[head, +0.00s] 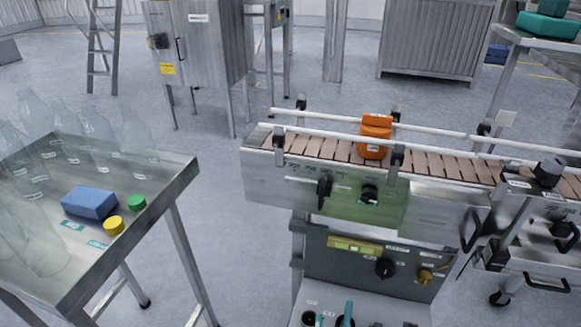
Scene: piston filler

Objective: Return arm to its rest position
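Neither of my arms nor grippers shows in the head view. No rest position or marker for an arm can be made out. An orange container (375,137) stands on the brown slatted conveyor (330,149), between the white guide rails.
A steel table (178,172) at the left holds clear bottles (97,133), a blue block (89,202), a yellow cap (114,225) and a green cap (136,203). A control panel (330,262) sits below the conveyor. A steel cabinet (200,45) stands behind. Floor (235,215) between table and conveyor is clear.

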